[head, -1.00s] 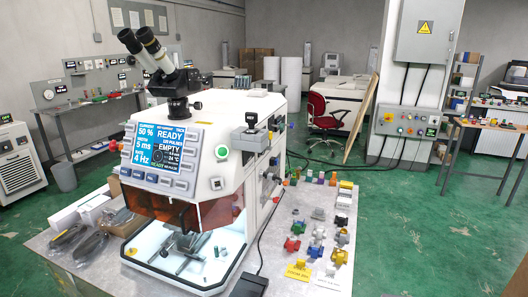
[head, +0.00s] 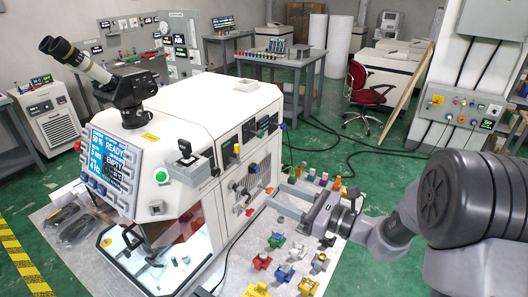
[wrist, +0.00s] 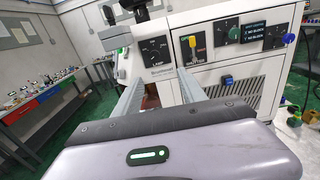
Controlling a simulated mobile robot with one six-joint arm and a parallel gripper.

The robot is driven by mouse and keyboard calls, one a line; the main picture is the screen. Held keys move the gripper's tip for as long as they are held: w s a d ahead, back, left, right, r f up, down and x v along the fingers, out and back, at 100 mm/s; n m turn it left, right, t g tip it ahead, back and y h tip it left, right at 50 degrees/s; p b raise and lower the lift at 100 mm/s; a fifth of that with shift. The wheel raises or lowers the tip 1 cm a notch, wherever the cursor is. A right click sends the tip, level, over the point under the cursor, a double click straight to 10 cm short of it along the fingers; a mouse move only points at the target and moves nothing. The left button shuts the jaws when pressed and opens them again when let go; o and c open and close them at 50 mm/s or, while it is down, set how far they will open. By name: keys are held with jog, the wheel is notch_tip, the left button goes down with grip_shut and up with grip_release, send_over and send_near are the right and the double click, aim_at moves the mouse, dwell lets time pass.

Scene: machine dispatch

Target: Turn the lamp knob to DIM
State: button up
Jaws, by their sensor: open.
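The lamp knob (wrist: 155,50) is a small dark knob on a black panel marked LAMP, on the side of the white machine (wrist: 222,28) in the wrist view. Its setting is too small to read. In the head view the white machine (head: 225,95) stands on the bench, and its knob panel is small and partly behind a grey box. My gripper (wrist: 160,78) is open and empty. Its two grey fingers point at the machine side, below and either side of the LAMP panel. In the head view my gripper (head: 278,198) is right of the machine, apart from it.
A yellow-handled switch (wrist: 193,42) sits right of the LAMP panel, and a blue knob (wrist: 228,79) is lower right. A grey box with a black knob (head: 186,160) juts from the machine. Coloured fixtures (head: 285,272) lie on the bench below my gripper.

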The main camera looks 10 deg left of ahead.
send_near(218, 173)
jog(key=x, duration=0.8)
jog(key=shift+a, duration=0.15)
jog(key=shift+c, duration=0.4)
grip_shut()
